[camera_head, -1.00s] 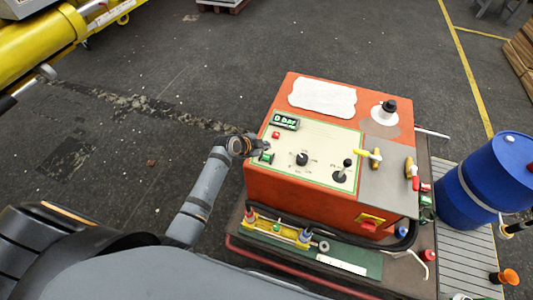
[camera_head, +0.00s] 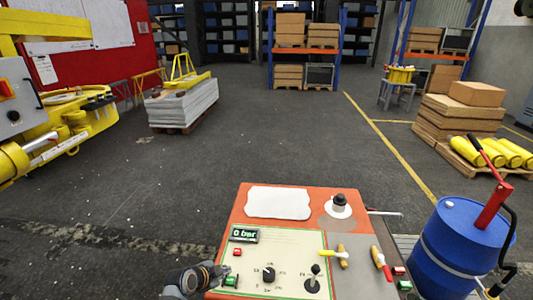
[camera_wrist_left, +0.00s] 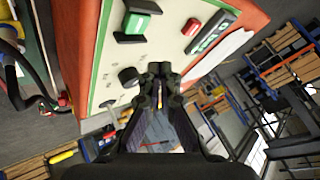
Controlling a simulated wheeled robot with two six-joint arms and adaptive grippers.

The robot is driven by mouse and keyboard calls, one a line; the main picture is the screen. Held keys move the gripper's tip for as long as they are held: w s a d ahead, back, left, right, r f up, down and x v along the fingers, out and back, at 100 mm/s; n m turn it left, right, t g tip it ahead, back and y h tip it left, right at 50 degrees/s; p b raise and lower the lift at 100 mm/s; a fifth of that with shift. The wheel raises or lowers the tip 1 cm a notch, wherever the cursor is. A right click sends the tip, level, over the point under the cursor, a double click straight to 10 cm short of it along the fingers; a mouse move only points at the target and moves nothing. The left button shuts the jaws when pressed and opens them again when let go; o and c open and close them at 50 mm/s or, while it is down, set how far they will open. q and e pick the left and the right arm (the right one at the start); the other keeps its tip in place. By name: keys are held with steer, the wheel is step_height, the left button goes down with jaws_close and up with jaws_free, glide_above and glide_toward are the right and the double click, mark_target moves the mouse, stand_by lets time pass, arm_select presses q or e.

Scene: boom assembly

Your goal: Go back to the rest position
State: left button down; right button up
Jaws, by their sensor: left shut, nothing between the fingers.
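My left gripper (camera_head: 222,274) is at the left edge of the orange control box (camera_head: 238,205), close to the green switch (camera_head: 231,281). Its fingers look closed with nothing between them; they also show shut in the left wrist view (camera_wrist_left: 158,78), in front of the pale panel. I cannot tell whether they touch the panel. The display (camera_head: 244,235) reads 0 bar, with a red button (camera_head: 237,252) below it. A black knob (camera_head: 268,274) and a black lever (camera_head: 313,279) are to the right. My right gripper is in neither view.
A blue drum (camera_head: 450,250) with a red-handled pump (camera_head: 494,204) stands right of the box. Yellow machinery (camera_head: 60,130) is at the left. Stacked boxes (camera_head: 460,115) and shelves (camera_head: 305,45) are farther back. The dark floor beyond the box is open.

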arm_select(q)
steer(key=s+a+r+n+g+y, duration=0.15)
steer(key=s+n, duration=0.25)
steer(key=s, duration=0.4)
steer(key=s+a+r+n+g+y, duration=0.1)
steer(key=s+a+r+n+y, duration=0.2)
steer(key=s, duration=0.5)
steer(key=s+a+r+n+g, duration=0.2)
steer(key=s+n, duration=0.3)
steer(key=s, duration=0.4)
step_height(320, 180, down, 27)
steer(key=s+a+n+g, duration=0.1)
steer(key=s+a, duration=0.2)
steer(key=s+a+f+g, duration=0.1)
steer(key=s+f, duration=1.4)
steer(key=s, duration=0.2)
steer(key=shift+s+f, duration=0.2)
steer(key=shift+s, duration=0.15)
